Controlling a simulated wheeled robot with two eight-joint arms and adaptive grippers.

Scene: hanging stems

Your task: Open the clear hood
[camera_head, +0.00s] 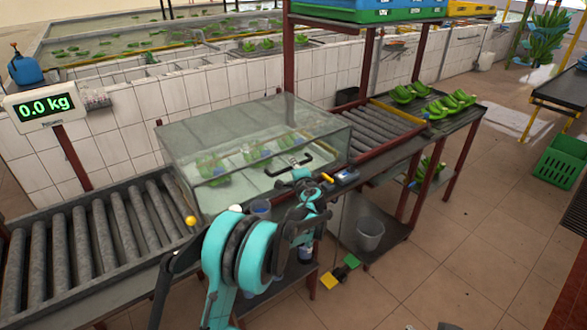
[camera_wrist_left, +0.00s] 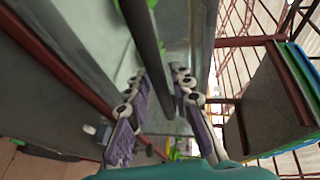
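The clear hood (camera_head: 235,125) is a see-through box on the conveyor line and looks lowered over several green banana bunches (camera_head: 212,166). Its dark handle bar (camera_head: 290,170) is on the front face, toward the right. My left gripper (camera_head: 302,172) is at the handle, its arm reaching up from below. In the left wrist view, the two fingers (camera_wrist_left: 160,100) are apart with the dark handle bar (camera_wrist_left: 143,38) running between them. I cannot tell whether either finger touches the bar. My right gripper is not in view.
Roller conveyors lie left (camera_head: 95,235) and right (camera_head: 375,125) of the hood. A scale display (camera_head: 45,108) stands at left. A shelf with blue and green crates (camera_head: 365,14) rises behind. The tiled floor at right is mostly open.

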